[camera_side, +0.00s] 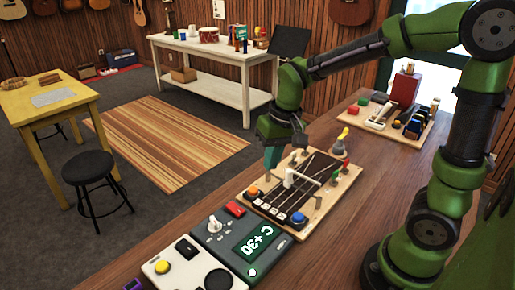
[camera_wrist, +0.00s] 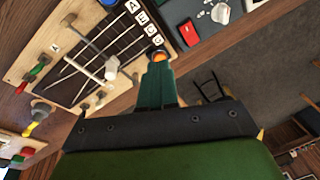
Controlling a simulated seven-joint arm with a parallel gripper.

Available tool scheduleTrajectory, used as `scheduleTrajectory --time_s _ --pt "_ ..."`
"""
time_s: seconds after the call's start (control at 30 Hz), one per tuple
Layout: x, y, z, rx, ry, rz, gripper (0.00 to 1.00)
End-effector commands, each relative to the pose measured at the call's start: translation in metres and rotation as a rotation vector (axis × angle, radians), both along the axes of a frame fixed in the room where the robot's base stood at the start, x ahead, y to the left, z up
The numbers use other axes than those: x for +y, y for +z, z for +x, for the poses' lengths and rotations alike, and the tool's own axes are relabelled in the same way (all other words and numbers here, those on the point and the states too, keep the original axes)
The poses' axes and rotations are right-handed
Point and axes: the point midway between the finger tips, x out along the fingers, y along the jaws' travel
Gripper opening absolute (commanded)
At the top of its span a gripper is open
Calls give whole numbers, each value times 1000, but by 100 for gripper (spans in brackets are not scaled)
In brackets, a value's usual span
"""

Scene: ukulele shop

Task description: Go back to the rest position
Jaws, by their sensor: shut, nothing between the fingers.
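My gripper (camera_side: 271,158) is shut and empty. In the side view its green fingers point down just above the far left edge of a wooden string board (camera_side: 262,216). In the wrist view the closed fingers (camera_wrist: 157,62) cover part of the scene, with their tips beside an orange button (camera_wrist: 158,55). The same orange button shows at the board's left corner in the side view (camera_side: 253,191). I cannot tell whether the tips touch the board. The board carries dark strips with strings, a white slider (camera_side: 290,177), a blue button (camera_side: 298,217) and coloured pegs.
A green tuner box (camera_side: 252,244) and a white pedal panel (camera_side: 187,265) lie left of the board on the wooden bench (camera_side: 340,215). Another board with parts (camera_side: 392,117) stands farther back. A white table (camera_side: 205,50), yellow table (camera_side: 50,95) and black stool (camera_side: 88,168) stand beyond.

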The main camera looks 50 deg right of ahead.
Motion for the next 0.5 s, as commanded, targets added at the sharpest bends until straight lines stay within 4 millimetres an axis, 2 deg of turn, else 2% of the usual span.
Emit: scheduleTrajectory --time_s 0.03,0.1,0.3,0.5 --pt "1 14 -15 -53 7 11 0" --pt "3 26 -33 -116 20 25 0" --pt "8 53 -79 -293 36 52 0" --pt "9 68 -104 -414 32 64 0"
